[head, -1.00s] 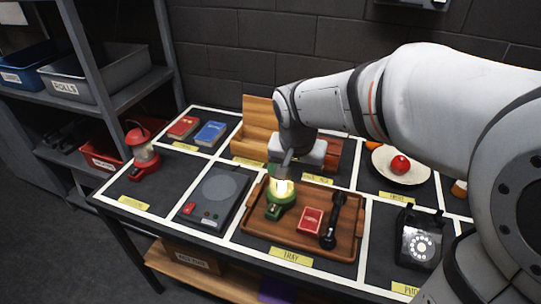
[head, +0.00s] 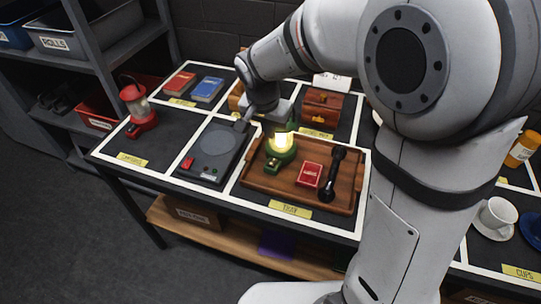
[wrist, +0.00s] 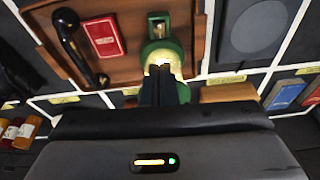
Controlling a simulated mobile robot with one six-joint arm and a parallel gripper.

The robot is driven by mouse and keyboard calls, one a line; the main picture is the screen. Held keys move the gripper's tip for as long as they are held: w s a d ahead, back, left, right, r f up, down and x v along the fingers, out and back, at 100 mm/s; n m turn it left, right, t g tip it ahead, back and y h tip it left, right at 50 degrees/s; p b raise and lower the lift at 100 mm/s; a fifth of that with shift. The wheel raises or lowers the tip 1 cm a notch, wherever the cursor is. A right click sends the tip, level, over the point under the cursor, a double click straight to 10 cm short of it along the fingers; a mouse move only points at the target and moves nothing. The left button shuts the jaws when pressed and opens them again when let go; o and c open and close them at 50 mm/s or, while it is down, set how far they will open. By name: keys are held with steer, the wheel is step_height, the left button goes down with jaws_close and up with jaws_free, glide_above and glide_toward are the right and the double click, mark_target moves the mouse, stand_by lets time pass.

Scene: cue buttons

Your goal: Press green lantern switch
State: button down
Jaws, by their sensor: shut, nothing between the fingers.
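The green lantern (head: 280,154) stands upright on the left part of the wooden tray (head: 318,205), its glass glowing yellow. A small switch block (head: 271,168) projects from the front of its green base. In the wrist view the lantern's green base (wrist: 150,48) and the switch block (wrist: 158,24) lie beyond my gripper. My gripper (wrist: 165,70) is shut and empty, its dark fingertips overlapping the glowing glass in that view. In the head view my gripper is above and behind the lantern, and its fingertips are hard to make out. I cannot tell whether they touch it.
A red card box (head: 309,175) and a black handset (head: 331,174) lie on the tray right of the lantern. A grey hotplate (head: 216,150) with red and green buttons is to the left. A red lantern (head: 138,108) stands at the far left.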

glide_above(271, 164)
steer(key=x, duration=0.3)
steer(key=s+x, duration=0.1)
steer(key=x, duration=0.2)
steer(key=s+x, duration=0.1)
steer(key=x, duration=0.2)
steer(key=shift+a+f, duration=0.4)
steer(key=shift+f, duration=0.2)
steer(key=shift+x, duration=0.8)
steer(key=shift+s+a, duration=0.1)
steer(key=shift+s, duration=0.15)
steer(key=shift+f, duration=0.2)
steer(key=b, duration=0.2)
steer(key=shift+f+b, duration=0.35)
steer(key=shift+f, duration=0.05)
steer(key=b, duration=0.2)
steer(key=shift+s+a+f+t+b, duration=0.15)
steer(key=shift+f+t+b, duration=0.05)
steer(key=shift+t+b, duration=0.2)
steer(key=shift+r, duration=0.4)
steer(key=shift+p, duration=0.3)
